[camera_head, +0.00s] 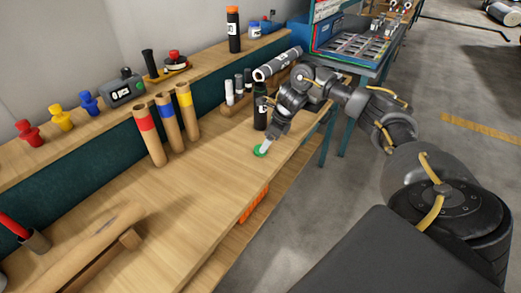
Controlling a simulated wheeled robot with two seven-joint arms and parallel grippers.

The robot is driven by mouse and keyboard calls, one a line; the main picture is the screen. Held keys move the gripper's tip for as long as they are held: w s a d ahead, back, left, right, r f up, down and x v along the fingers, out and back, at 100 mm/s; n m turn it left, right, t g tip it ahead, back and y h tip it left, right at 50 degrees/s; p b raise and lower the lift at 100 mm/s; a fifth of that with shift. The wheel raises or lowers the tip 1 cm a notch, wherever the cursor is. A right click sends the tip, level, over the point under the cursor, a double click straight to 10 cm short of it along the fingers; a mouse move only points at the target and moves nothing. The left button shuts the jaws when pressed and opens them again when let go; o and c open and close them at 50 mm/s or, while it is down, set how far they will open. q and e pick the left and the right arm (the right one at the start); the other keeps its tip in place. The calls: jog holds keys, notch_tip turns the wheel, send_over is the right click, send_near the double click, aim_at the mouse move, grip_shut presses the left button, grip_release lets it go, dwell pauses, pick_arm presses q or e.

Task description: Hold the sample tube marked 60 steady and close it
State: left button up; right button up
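My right gripper (268,142) points down over the bench, its arm coming in from the right. A small white piece with a green round base (259,151) is at its fingertips. I cannot tell whether the fingers grip it. A dark bottle or tube with a pale label (260,115) stands just behind the gripper. Several small tubes with white and dark parts, such as one white-bodied tube (229,93), stand behind it at a brown rack. No marking 60 can be read, so I cannot tell which tube bears it. My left gripper is not in view.
Three cardboard tubes with red (149,139), blue (169,123) and yellow (187,111) bands stand by the back ledge. A brown roll (85,250) lies front left. The middle of the wooden bench (190,195) is clear.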

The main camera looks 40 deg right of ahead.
jog(key=p+x, duration=0.1)
jog(key=x, duration=0.3)
jog(key=shift+w+f, duration=0.15)
jog(key=shift+f, duration=0.15)
jog(key=shift+c, duration=0.4)
jog(key=c, duration=1)
